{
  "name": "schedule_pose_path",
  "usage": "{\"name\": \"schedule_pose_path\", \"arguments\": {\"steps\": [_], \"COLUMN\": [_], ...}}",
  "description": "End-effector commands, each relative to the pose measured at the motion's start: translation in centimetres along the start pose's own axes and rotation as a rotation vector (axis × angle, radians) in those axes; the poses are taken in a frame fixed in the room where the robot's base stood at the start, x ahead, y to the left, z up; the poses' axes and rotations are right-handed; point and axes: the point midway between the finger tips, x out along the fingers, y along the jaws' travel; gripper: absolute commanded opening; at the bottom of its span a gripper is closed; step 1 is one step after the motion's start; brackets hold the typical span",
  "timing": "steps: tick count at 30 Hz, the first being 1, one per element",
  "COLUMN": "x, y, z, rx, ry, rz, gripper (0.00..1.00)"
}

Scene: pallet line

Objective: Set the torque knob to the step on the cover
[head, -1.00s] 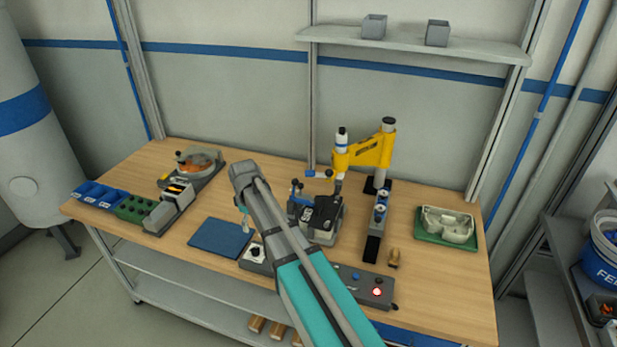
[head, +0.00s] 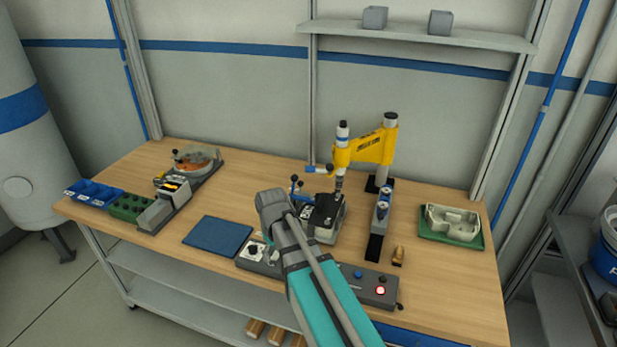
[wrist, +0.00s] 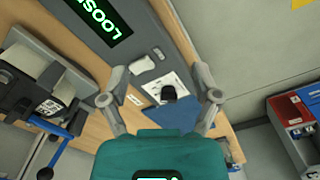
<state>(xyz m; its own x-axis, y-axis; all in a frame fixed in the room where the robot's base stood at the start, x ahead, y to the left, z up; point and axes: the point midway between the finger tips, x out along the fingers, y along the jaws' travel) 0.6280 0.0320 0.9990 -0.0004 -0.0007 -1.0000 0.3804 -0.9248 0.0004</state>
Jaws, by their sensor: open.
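The torque knob (wrist: 168,92) is black and sits on a white dial plate at the end of the grey console (head: 372,284); the knob also shows in the head view (head: 254,249). My gripper (wrist: 160,82) is open, its fingers apart on either side of the knob in the wrist view; I cannot tell its height above it. In the head view my arm hides the gripper. A display (wrist: 100,18) on the console reads "LOOS", the rest cut off. The black cover (head: 325,211) sits on the fixture below the yellow press; any mark on it is unreadable.
A blue mat (head: 217,236) lies left of the console. The fixture's blue lever (wrist: 76,122) stands left of my fingers in the wrist view. A yellow press (head: 366,150) stands behind.

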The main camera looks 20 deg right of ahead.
Motion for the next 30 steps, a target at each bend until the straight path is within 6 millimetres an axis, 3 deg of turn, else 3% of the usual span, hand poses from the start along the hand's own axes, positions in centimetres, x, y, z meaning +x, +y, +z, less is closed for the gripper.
{"name": "schedule_pose_path", "arguments": {"steps": [21,26,30], "x": [5.0,5.8,4.5], "y": [-0.3,-0.5,0.4], "z": [8.6,9.9,8.5], "rx": [0.337,0.396,0.469], "ry": [0.0,0.0,-0.005], "rz": [0.0,0.0,-0.004], "gripper": [0.8,0.8,0.8]}}
